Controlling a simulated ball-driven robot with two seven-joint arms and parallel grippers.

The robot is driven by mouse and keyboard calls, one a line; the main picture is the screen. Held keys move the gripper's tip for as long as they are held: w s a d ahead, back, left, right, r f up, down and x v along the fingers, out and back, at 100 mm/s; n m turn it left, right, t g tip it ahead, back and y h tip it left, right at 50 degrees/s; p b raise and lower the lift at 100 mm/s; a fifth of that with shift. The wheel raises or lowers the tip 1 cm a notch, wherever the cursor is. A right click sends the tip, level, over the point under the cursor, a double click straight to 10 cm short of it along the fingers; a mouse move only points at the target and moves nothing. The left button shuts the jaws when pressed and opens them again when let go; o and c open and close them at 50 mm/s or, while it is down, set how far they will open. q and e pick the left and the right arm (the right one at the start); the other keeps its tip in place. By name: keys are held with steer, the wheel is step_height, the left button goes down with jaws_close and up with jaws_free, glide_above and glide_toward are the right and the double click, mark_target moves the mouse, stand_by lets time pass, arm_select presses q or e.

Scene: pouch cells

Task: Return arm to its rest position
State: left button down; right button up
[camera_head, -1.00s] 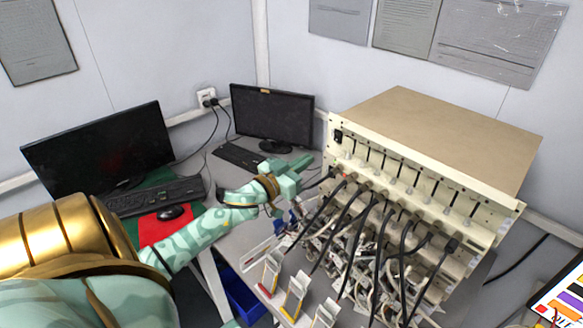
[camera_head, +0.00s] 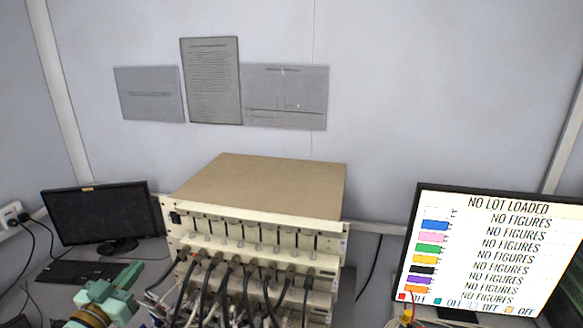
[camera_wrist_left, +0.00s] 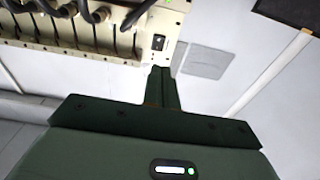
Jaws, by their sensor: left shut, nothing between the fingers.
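My left gripper (camera_head: 121,292) shows at the lower left of the head view, pale green with a gold band on the wrist behind it. It is in front of the keyboard and left of the cable-filled tester. In the left wrist view its fingers (camera_wrist_left: 162,88) are together with nothing between them. The beige tester (camera_wrist_left: 85,30) is at the upper left of that view, apart from the fingers. My right gripper is in neither view.
The beige tester (camera_head: 260,185) with several black cables stands in the middle. A dark monitor (camera_head: 98,213) and keyboard (camera_head: 85,271) are at the left. A lit screen (camera_head: 490,255) reading "NO LOT LOADED" is at the right. Papers (camera_head: 211,80) hang on the wall.

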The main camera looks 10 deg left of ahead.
arm_select(q)
steer(key=s+d+f+m+g+y, duration=0.3)
steer(key=s+d+f+m+g, duration=0.25)
steer(key=s, duration=0.45)
steer(key=s+d+f+m+g+y, duration=0.2)
steer(key=s+d+f+g, duration=0.3)
steer(key=s+d+g, duration=0.4)
steer(key=s+d+f+n+h+b, duration=0.1)
steer(key=s+d+f+b, duration=0.15)
steer(key=f, duration=1.35)
steer(key=s+d+f+h+b, duration=0.1)
steer(key=s+f+h+b, duration=0.15)
steer(key=f, duration=1.35)
steer(key=s+f+n+g+b, duration=0.3)
steer(key=s+f+b, duration=0.2)
steer(key=s+f, duration=1.4)
steer(key=shift+s+f+h+b, duration=0.35)
steer(key=shift+f+h, duration=0.1)
steer(key=shift+f, duration=0.35)
steer(key=shift+g, duration=0.25)
